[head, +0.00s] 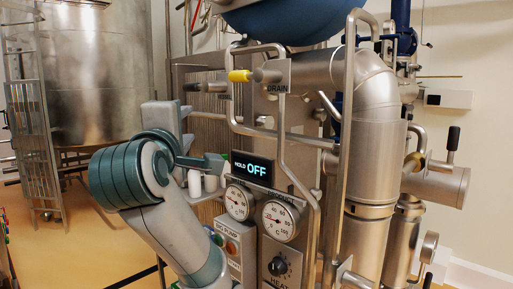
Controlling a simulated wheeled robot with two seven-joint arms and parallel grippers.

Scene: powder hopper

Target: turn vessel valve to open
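No label reading "vessel" is legible, so I cannot tell which valve is the vessel valve. A yellow-ended handle (240,76) sticks out left beside the word DRAIN on the steel panel. A black-handled lever (453,139) stands upright on the pipe at the right. My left gripper (217,167) is in front of the panel, left of the OFF display and below the DRAIN handle. Its fingers are partly hidden by my own arm, and I cannot tell whether they are open. My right gripper is out of view.
A bent steel tube guard (345,130) stands before the panel. The MOLD OFF display (252,169), two round gauges (280,221) and a HEAT knob (279,265) are close to my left arm. A large tank (80,75) and a ladder (30,125) stand at the left, with open floor.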

